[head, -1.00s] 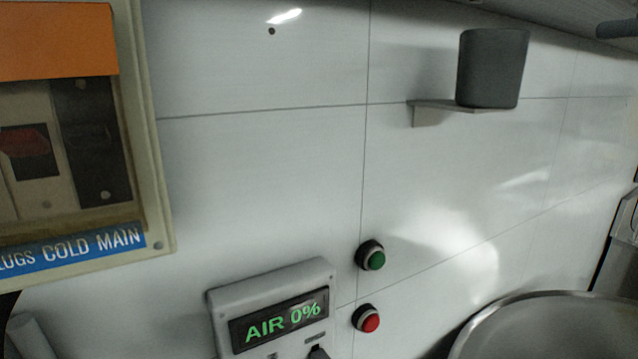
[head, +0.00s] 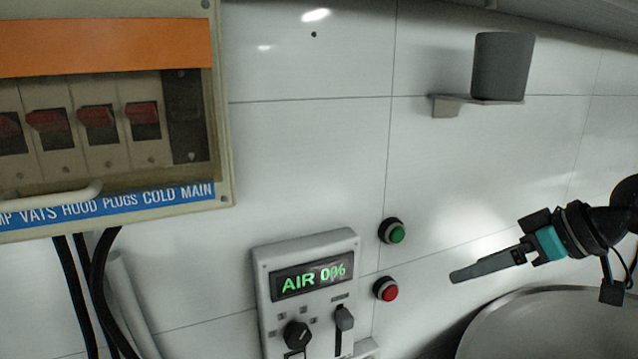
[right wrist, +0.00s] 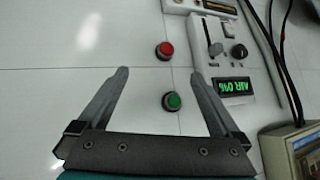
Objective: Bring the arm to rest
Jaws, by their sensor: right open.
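My right gripper (head: 462,275) comes in from the right in the head view, in front of the white wall, with its fingers pointing left. In the right wrist view my right gripper (right wrist: 160,78) has its two fingers spread wide apart with nothing between them. A green button (head: 397,234) and a red button (head: 389,293) sit on the wall to the left of the fingertips, apart from them. In the right wrist view the green button (right wrist: 172,101) and the red button (right wrist: 164,50) lie beyond the fingers. My left gripper is not in view.
A control box (head: 262,285) reading AIR 0% has a knob (head: 297,335) and a slider (head: 344,318). A breaker panel (head: 222,150) with red switches hangs at left, black cables below. A grey cup (head: 502,65) stands on a shelf (head: 446,105). A metal bowl (head: 540,325) is lower right.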

